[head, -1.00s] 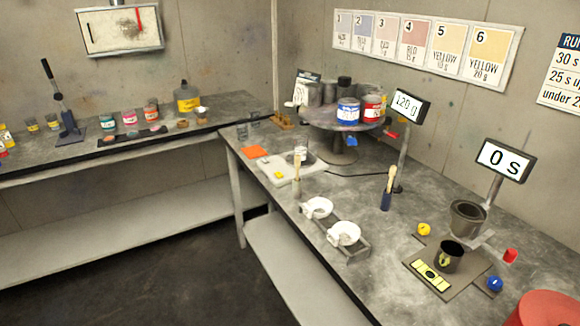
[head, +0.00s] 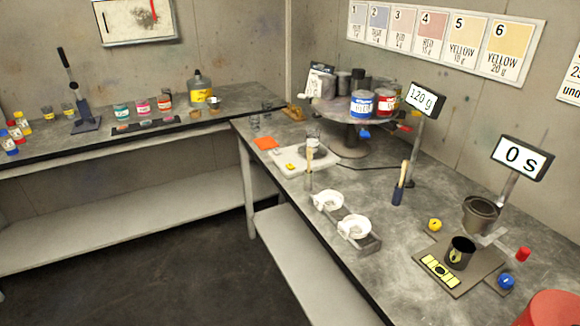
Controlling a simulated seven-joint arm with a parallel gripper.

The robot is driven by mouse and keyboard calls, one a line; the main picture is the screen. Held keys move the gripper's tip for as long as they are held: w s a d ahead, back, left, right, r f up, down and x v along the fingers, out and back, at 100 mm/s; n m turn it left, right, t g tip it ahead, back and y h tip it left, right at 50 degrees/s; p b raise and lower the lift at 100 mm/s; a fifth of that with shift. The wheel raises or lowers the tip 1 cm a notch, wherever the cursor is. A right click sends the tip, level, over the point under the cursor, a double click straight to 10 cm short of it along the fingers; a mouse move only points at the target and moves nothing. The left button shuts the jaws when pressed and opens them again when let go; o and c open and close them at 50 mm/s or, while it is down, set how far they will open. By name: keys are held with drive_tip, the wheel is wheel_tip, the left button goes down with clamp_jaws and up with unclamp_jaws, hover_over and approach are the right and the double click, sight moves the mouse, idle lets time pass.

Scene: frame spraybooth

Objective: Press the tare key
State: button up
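A pale flat scale (head: 318,163) lies on the right-hand bench, with a clear cup (head: 313,140) on it. A small yellow key (head: 289,166) shows on its front left part; I cannot read any marking on it. A display on a post (head: 425,99) behind it reads 120 g. My gripper is not in view, and nothing of it is near the scale.
A timer display (head: 521,158) reads 0 s.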

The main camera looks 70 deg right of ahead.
clamp_jaws()
idle(1.4)
